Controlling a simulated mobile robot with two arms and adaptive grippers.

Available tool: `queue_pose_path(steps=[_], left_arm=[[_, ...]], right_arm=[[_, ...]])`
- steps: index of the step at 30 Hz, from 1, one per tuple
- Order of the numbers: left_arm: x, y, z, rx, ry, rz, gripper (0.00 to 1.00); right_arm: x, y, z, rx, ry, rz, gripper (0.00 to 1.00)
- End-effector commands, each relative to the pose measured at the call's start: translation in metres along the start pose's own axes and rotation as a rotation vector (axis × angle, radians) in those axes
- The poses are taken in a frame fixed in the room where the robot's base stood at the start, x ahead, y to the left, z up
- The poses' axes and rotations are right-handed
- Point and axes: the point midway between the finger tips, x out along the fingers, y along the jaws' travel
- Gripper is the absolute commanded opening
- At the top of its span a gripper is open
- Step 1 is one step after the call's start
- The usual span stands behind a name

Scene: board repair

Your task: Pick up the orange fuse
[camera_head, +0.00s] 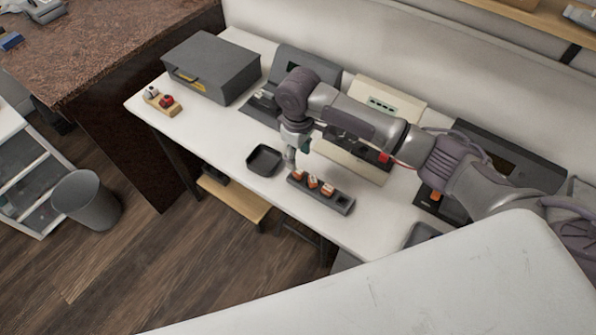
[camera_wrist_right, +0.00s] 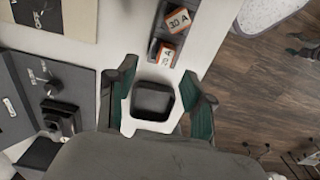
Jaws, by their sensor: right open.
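Several orange-and-white fuses sit in a dark rack (camera_head: 342,207) near the table's front edge in the head view. The left one (camera_head: 298,175), the middle one (camera_head: 312,182) and the right one (camera_head: 327,190) stand in a row. In the right wrist view, fuses marked "30 A" (camera_wrist_right: 178,21) and "20 A" (camera_wrist_right: 165,54) show ahead of the fingers. An orange piece (camera_head: 436,197) shows on a dark unit farther right; I cannot tell what it is. My right gripper (camera_head: 291,154) is open and empty, above the table beside the rack's left end. My left gripper is not in view.
A small black tray (camera_head: 264,160) lies left of the rack; it shows between my fingers in the wrist view (camera_wrist_right: 153,101). A grey box (camera_head: 212,66) and a wooden block with knobs (camera_head: 161,102) stand at left. Panels line the table's back.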

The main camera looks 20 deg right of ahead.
Motion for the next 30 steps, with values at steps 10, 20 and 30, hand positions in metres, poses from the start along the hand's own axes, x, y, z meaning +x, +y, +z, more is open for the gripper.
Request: queue_pose_path(steps=[10, 20, 30], left_arm=[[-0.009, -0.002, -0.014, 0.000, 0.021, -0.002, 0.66], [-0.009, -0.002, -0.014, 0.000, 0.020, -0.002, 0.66], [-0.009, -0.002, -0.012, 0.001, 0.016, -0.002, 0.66]], right_arm=[[0.038, -0.007, 0.002, 0.000, -0.005, 0.000, 0.52], [0.056, -0.007, 0.001, -0.002, 0.000, 0.002, 0.52], [0.056, -0.006, 0.001, -0.001, 0.000, 0.002, 0.09]])
